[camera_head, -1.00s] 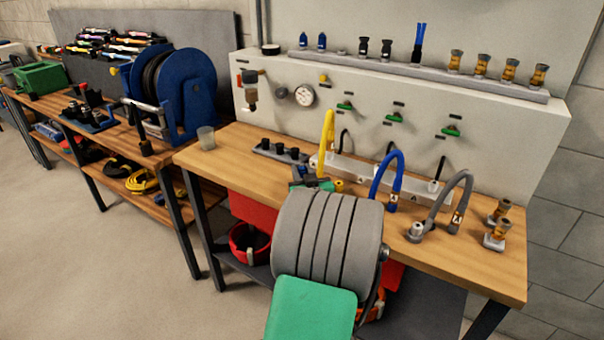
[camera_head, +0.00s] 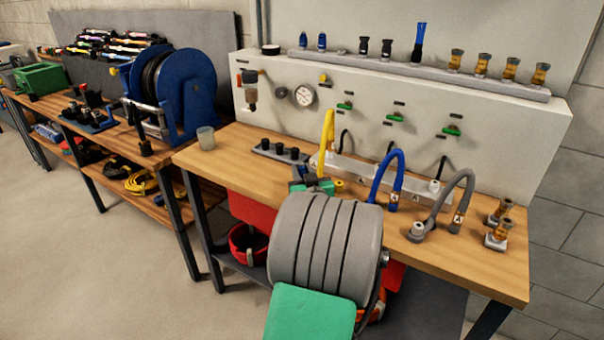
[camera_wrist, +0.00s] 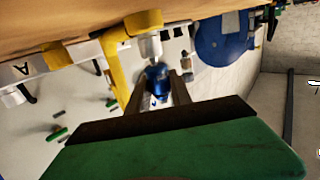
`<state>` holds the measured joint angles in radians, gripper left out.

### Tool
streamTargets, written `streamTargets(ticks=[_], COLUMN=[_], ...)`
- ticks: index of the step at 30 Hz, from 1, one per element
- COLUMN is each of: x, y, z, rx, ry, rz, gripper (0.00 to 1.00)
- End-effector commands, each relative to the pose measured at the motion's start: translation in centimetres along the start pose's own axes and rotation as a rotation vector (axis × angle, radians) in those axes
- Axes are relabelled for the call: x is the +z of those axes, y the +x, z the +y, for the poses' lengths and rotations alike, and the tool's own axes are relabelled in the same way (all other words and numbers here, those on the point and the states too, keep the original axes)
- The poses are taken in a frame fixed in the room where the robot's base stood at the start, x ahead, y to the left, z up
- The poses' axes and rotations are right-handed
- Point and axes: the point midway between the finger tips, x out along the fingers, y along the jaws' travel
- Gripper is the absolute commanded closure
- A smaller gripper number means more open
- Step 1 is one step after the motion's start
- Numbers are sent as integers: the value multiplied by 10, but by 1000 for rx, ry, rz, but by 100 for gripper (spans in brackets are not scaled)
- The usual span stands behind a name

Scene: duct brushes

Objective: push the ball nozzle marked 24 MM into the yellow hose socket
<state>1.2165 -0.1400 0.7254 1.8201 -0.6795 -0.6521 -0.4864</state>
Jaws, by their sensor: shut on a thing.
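In the wrist view, my gripper (camera_wrist: 163,92) is shut on a blue nozzle (camera_wrist: 157,80) with a pale grey shank. Any marking is too small to read. The shank points at a yellow hose socket (camera_wrist: 143,22) and meets or overlaps its edge in the picture. I cannot tell whether it touches or is inside. The yellow hose (camera_wrist: 114,68) runs beside it. In the head view, the yellow hose (camera_head: 328,130) stands at the back of the bench, its yellow socket (camera_head: 338,183) low beside my gripper (camera_head: 313,182). My arm partly hides the gripper; the nozzle is not clear there.
A blue hose (camera_head: 379,177) and a grey hose (camera_head: 464,185) stand to the right on the wooden bench (camera_head: 470,257). A dark rack (camera_head: 281,152) and a cup (camera_head: 206,137) lie left. A shelf (camera_head: 420,75) above holds several nozzles.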

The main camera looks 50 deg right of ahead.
Motion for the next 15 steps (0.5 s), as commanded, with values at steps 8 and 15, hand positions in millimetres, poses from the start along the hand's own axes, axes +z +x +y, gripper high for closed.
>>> streamTargets(ticks=[8, 15], x=[0, 3], y=[0, 0], z=[0, 0], rx=[0, 0], ry=[0, 1], rz=[1, 1], gripper=[100, 100])
